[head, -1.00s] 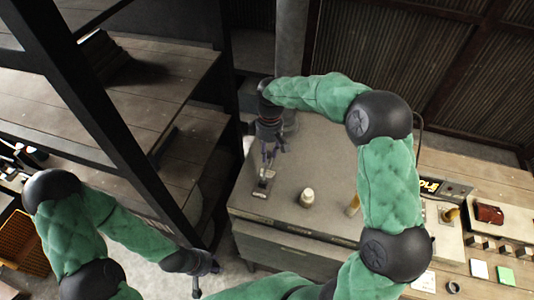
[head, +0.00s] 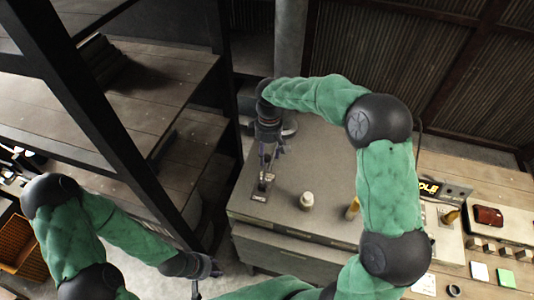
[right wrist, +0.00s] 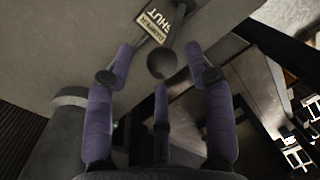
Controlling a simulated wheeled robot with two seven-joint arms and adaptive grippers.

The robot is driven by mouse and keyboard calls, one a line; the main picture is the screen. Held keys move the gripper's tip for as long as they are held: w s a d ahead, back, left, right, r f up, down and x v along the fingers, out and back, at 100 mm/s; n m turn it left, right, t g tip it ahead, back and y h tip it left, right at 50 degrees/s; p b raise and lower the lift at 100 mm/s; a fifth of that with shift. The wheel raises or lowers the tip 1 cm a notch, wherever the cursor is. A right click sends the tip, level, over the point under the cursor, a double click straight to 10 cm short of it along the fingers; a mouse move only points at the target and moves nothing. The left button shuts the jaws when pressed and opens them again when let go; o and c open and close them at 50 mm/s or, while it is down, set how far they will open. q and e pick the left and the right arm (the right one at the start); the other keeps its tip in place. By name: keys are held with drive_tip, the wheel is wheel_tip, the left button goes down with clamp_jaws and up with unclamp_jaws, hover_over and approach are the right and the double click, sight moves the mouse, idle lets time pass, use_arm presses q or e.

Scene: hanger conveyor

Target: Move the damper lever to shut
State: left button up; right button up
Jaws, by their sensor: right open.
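The damper lever shows in the right wrist view as a dark round knob (right wrist: 161,63) just past a pale label plate (right wrist: 164,20) lettered SHUT. In the head view its small base plate (head: 260,194) is on the left part of the grey bench top. My right gripper (right wrist: 162,75) is open, with purple fingers on both sides of the knob and a third below it; I cannot tell whether any finger touches it. In the head view the right gripper (head: 268,160) is above the lever and partly hides it. My left gripper (head: 197,284) hangs low at the bottom, away from the lever; its fingers are unclear.
A pale round knob (head: 307,200) and a yellowish upright piece (head: 352,208) stand right of the lever on the grey bench (head: 310,160). A dark shelf rack (head: 110,125) rises to the left. A wooden table (head: 480,265) with small blocks and cards is at right.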

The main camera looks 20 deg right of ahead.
wheel_tip(320, 180, up, 11)
drive_tip(key=w, duration=0.1)
drive_tip(key=shift+w+d, duration=0.3)
drive_tip(key=shift+d, duration=0.15)
